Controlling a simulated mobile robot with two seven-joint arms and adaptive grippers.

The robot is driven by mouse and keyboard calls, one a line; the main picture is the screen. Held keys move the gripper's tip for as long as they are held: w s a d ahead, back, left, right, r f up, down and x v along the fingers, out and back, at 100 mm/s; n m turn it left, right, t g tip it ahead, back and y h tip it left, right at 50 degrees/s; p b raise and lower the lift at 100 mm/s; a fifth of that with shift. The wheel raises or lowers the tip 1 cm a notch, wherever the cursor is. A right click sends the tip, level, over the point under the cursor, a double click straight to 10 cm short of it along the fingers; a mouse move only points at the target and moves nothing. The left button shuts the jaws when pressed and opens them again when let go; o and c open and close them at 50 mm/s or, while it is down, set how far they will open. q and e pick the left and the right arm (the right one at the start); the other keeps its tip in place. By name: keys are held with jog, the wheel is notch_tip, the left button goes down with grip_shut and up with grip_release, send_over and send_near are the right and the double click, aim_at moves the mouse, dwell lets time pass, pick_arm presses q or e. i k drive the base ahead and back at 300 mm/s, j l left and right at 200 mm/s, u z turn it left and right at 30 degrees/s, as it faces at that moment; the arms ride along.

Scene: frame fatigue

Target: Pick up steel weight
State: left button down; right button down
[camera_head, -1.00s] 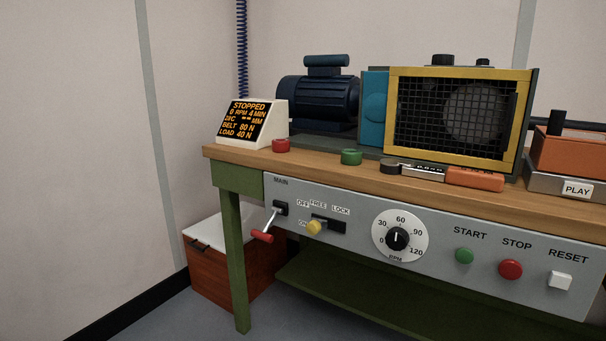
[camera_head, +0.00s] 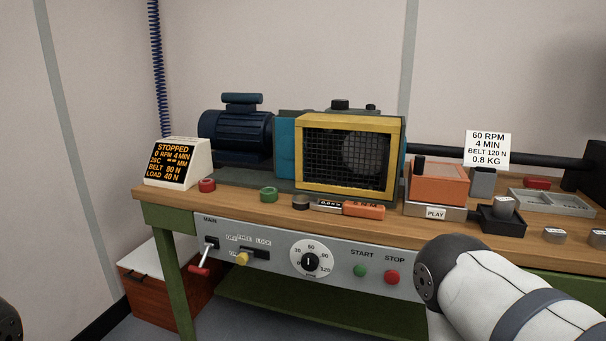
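Several small grey metal blocks that look like steel weights are at the right of the bench. One metal block (camera_head: 555,235) stands near the front edge and another (camera_head: 597,238) is at the right picture edge. A third metal block (camera_head: 504,204) sits on a black tray (camera_head: 500,223). Their labels are too small to read. A white link of my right arm covers the lower right and the bench front there. Neither gripper shows; only a dark piece, apparently of my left arm, is at the lower left edge.
A sign (camera_head: 488,148) reads 60 RPM, 4 MIN, BELT 120 N, 0.8 KG. An orange box (camera_head: 437,184), a grey block (camera_head: 482,182) and a grey compartment tray (camera_head: 551,203) stand nearby. A yellow-framed mesh guard (camera_head: 300,160) and blue motor (camera_head: 236,130) are left. The display reads STOPPED.

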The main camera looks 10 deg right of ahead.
aim_at(502, 206)
jog(key=z, duration=1.6)
